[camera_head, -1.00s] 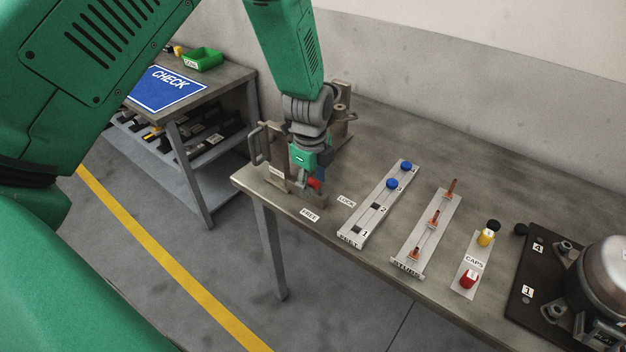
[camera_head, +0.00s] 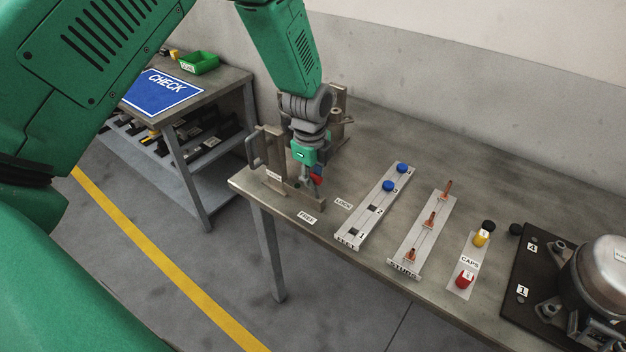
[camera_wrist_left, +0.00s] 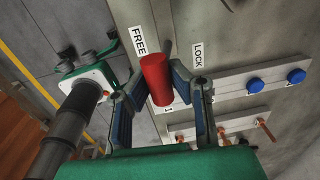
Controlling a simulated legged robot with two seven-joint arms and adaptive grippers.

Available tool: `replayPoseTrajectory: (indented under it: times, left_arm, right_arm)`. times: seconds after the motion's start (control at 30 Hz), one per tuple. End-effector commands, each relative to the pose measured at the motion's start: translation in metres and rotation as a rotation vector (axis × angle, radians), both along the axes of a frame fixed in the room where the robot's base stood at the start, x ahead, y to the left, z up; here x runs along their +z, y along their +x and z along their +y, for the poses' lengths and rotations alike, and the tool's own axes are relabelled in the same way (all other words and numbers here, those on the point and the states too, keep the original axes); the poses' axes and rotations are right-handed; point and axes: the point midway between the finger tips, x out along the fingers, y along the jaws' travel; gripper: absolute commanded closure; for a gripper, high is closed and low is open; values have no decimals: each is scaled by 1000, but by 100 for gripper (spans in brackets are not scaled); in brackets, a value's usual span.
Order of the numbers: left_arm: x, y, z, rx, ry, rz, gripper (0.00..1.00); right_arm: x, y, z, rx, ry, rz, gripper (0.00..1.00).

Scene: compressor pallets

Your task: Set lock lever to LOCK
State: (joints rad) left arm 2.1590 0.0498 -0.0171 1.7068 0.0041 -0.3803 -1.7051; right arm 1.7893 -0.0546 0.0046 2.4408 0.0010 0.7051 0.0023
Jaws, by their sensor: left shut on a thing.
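The lock lever's red handle (camera_head: 317,181) is on the fixture at the table's left end. My left gripper (camera_head: 314,178) points down at it and is shut on it. In the left wrist view the red handle (camera_wrist_left: 157,80) sits between the two fingers of my left gripper (camera_wrist_left: 156,76). A grey rod beyond it lies between the FREE label (camera_wrist_left: 138,41) and the LOCK label (camera_wrist_left: 198,55). The lever's pivot is hidden. My right gripper is not in view.
The fixture's upright brackets (camera_head: 268,150) stand close around my gripper. Right of the labels are a strip with blue buttons (camera_head: 375,208), a stubs strip (camera_head: 424,236), a caps strip (camera_head: 468,262) and a compressor (camera_head: 600,275). The table behind the strips is clear.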

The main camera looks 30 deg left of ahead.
Motion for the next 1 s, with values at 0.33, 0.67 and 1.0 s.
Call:
replayPoseTrajectory:
  times: [0.33, 0.67, 1.0]
  left_arm:
    - [2, 30, 4, 5, 8, -6, 100]
    - [-4, 52, 1, 6, 19, 115, 100]
    - [-7, 58, 0, 3, 20, 125, 100]
  right_arm:
    - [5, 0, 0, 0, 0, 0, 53]
    - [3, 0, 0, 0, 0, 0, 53]
    - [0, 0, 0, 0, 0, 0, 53]
